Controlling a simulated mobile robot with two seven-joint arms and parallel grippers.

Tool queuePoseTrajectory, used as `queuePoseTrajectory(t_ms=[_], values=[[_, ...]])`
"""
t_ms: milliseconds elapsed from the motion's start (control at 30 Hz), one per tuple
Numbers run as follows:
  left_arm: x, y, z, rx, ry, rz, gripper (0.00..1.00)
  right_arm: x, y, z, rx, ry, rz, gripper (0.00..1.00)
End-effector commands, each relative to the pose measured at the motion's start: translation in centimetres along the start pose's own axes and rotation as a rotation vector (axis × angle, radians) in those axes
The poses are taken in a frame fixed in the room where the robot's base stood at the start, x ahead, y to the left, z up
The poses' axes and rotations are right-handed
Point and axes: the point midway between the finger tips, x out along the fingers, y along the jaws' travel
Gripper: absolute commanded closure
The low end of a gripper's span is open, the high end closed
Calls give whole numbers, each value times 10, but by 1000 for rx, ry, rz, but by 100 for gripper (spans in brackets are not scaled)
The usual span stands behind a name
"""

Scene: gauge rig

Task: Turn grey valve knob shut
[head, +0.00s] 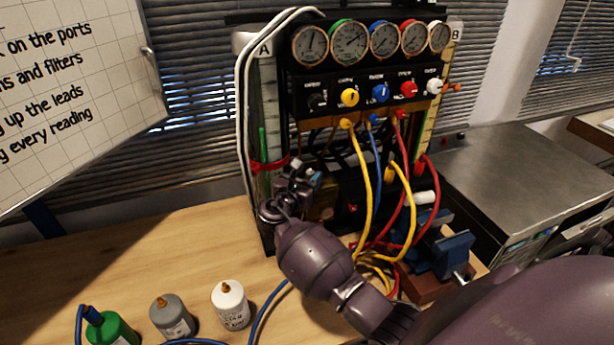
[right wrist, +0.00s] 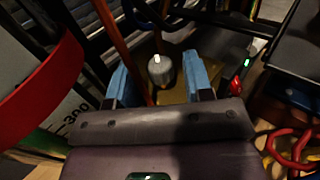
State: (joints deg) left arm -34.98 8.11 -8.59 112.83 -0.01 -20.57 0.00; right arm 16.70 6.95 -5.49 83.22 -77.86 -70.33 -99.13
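A grey metal knob (right wrist: 161,72) with a bright white mark on top shows between the two blue fingers of my right gripper (right wrist: 158,72) in the right wrist view. The fingers stand apart, one on each side of the knob, with a visible gap on both sides. I cannot tell how deep the knob sits between them. A brass-coloured block shows below the knob. In the head view my right gripper (head: 304,176) is at the lower left of the gauge rig (head: 297,82), and the knob there is hidden or too small to tell. My left gripper is not in view.
Yellow, blue and red hoses (head: 362,190) hang right of my gripper, near a blue vise (head: 443,247). A green canister (head: 110,328), a grey one (head: 172,316) and a white one (head: 231,304) stand on the bench's front. The bench's left is clear.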

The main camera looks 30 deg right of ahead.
Motion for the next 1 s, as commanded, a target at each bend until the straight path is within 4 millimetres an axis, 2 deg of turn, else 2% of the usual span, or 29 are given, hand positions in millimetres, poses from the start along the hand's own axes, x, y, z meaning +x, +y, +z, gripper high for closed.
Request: queuePoseTrajectory(t_ms=[300, 433, 800, 1000], values=[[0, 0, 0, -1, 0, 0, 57, -1, 0, 1, 1, -1, 1, 47], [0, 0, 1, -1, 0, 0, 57, -9, 1, 0, 2, 0, 2, 47], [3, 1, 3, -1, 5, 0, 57, -72, 1, -1, 2, 1, 3, 47], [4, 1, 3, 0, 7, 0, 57, -98, 0, 0, 1, 0, 2, 47]])
